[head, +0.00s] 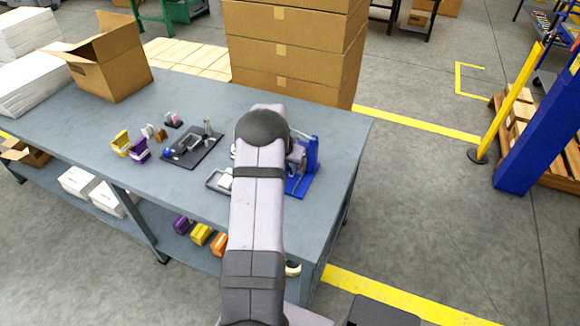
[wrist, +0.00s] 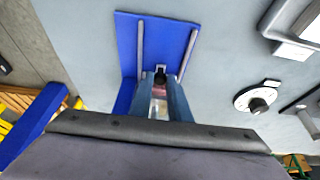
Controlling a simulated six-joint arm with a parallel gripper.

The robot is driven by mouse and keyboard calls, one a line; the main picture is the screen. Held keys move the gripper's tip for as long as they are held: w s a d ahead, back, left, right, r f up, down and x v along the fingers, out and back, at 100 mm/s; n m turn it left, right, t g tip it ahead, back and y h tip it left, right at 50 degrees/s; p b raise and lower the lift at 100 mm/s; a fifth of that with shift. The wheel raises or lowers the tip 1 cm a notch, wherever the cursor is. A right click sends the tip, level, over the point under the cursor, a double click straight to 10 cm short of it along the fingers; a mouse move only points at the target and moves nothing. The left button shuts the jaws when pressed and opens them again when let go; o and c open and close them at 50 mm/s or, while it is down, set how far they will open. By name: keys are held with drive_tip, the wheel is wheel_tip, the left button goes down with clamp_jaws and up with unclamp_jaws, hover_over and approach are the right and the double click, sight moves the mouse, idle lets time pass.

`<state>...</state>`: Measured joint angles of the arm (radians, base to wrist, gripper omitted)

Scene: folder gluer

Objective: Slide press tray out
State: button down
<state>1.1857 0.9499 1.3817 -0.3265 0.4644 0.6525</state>
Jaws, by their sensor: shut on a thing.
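The blue press (head: 312,155) stands near the right end of the grey bench, partly hidden behind my arm. Its blue base plate (head: 300,187) also shows in the wrist view (wrist: 163,35), with two grey rails running along it. My gripper (wrist: 161,92) is at the near edge of that plate, between the rail ends. Its fingers are shut around a small dark knob (wrist: 161,76), which seems to be the press tray's handle. The tray itself is mostly hidden by the fingers.
In the wrist view, a white disc with a black knob (wrist: 256,102) and a grey tray (wrist: 285,45) lie to the right. Several small coloured items and a dark plate (head: 205,150) lie left on the bench (head: 190,95). Cardboard boxes (head: 290,50) are stacked behind.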

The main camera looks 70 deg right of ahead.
drive_tip(key=shift+a, duration=0.15)
drive_tip(key=a+b, duration=0.5)
drive_tip(key=a, duration=0.2)
drive_tip(key=shift+a+f, duration=0.15)
drive_tip(key=shift+a, duration=0.6)
drive_tip(key=c, duration=1.9)
unclamp_jaws()
drive_tip(key=shift+a, duration=0.1)
drive_tip(key=shift+o, duration=1.2)
drive_tip(key=shift+a, duration=0.1)
drive_tip(key=shift+r+b, duration=0.25)
drive_tip(key=shift+b, duration=0.05)
